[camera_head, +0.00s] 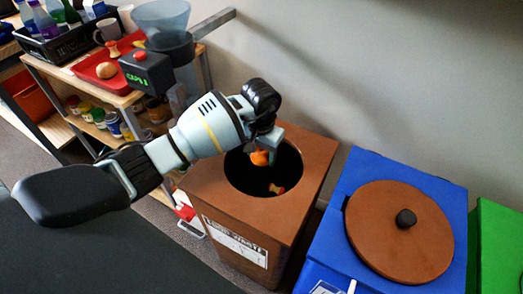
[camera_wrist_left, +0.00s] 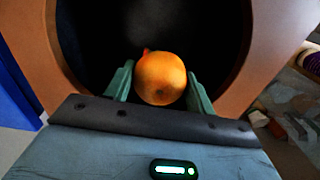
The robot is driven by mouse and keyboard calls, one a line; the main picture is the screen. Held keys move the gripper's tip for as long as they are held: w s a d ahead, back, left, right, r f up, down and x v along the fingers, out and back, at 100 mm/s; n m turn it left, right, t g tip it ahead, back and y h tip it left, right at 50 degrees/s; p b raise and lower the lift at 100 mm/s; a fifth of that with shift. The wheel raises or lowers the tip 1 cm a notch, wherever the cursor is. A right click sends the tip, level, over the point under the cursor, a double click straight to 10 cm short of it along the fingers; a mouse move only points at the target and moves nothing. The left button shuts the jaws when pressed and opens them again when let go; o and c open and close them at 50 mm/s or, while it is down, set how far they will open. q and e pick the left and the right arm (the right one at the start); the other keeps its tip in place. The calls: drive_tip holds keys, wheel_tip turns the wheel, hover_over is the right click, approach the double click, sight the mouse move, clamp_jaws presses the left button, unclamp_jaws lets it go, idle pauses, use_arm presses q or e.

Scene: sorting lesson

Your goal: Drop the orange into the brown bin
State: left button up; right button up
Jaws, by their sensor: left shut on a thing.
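The orange (camera_wrist_left: 160,77) is between the two green fingers of my left gripper (camera_wrist_left: 160,84), which is shut on it, in the left wrist view. In the head view the orange (camera_head: 260,157) shows under my left gripper (camera_head: 268,146), over the round dark opening of the brown bin. The brown bin (camera_head: 215,186) has a label on its front and an open top. Its rim (camera_wrist_left: 262,60) surrounds the orange in the left wrist view. Another small orange-coloured thing (camera_head: 277,189) shows inside the opening. My right gripper is not in view.
A blue bin (camera_head: 345,245) with a round brown lid (camera_head: 385,255) stands to the right, and a green bin (camera_head: 497,250) beyond it. At the left are a wooden shelf with jars (camera_head: 113,124), a red tray (camera_head: 85,72) and a black crate (camera_head: 47,47) of bottles.

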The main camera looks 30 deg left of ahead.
sight(261, 151)
use_arm(q)
drive_tip(key=o, duration=1.1)
drive_tip(key=shift+r, duration=0.1)
wheel_tip(261, 151, up, 8)
drive_tip(key=shift+f, duration=0.2)
